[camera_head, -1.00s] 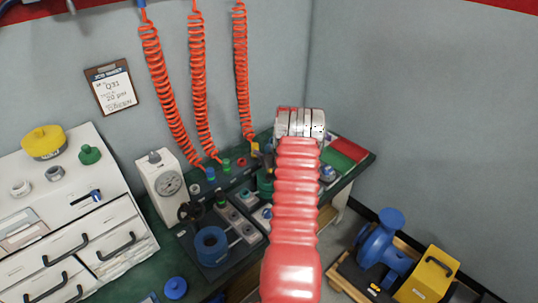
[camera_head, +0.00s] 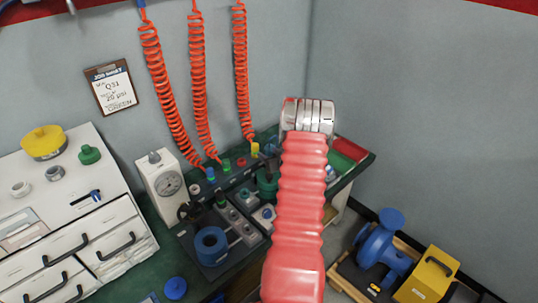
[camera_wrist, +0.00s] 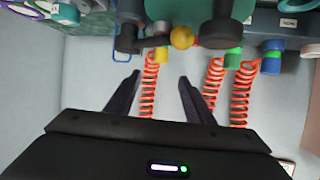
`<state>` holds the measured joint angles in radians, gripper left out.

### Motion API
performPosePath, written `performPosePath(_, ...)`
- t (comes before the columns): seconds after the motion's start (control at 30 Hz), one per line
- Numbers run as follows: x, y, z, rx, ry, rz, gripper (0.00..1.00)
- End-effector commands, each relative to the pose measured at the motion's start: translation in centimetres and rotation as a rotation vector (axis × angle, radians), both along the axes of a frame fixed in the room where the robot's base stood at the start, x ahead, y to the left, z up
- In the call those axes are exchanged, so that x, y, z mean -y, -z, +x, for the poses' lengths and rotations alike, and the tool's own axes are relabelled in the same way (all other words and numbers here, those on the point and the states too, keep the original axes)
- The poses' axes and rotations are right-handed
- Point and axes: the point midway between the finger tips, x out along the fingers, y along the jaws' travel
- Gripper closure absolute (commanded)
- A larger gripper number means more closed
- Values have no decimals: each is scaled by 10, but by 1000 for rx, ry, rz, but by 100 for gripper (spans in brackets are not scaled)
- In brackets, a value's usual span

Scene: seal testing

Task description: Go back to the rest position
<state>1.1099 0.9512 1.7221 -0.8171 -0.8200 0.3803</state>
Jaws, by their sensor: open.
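My gripper (camera_wrist: 158,98) shows in the wrist view with its two dark fingers spread wide apart. It is open and nothing is between the fingertips. In the head view my red, ribbed arm rises from the bottom centre, and its silver wrist end stands over the back of the green bench (camera_head: 135,272). The gripper's fingers are hidden in the head view. In the wrist view a yellow fitting (camera_wrist: 182,38) and an orange coiled hose (camera_wrist: 149,90) lie beyond the fingers, apart from them.
Several orange coiled hoses (camera_head: 198,80) hang along the wall left of my arm. A gauge box (camera_head: 160,182) and a blue ring (camera_head: 211,246) stand on the bench. A white drawer cabinet (camera_head: 65,215) is at left. A blue pump (camera_head: 385,250) and yellow box (camera_head: 428,277) sit at lower right.

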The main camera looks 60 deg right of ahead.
Motion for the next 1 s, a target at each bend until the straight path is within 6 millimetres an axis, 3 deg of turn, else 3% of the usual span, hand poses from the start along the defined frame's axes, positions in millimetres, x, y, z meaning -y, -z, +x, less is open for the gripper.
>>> performPosePath(0.57, -2, -4, 3, -5, -1, -3, 52)
performPosePath(0.77, -15, -33, 23, -41, -3, -22, 52)
performPosePath(1.0, -51, -91, 55, -113, -1, -51, 52)
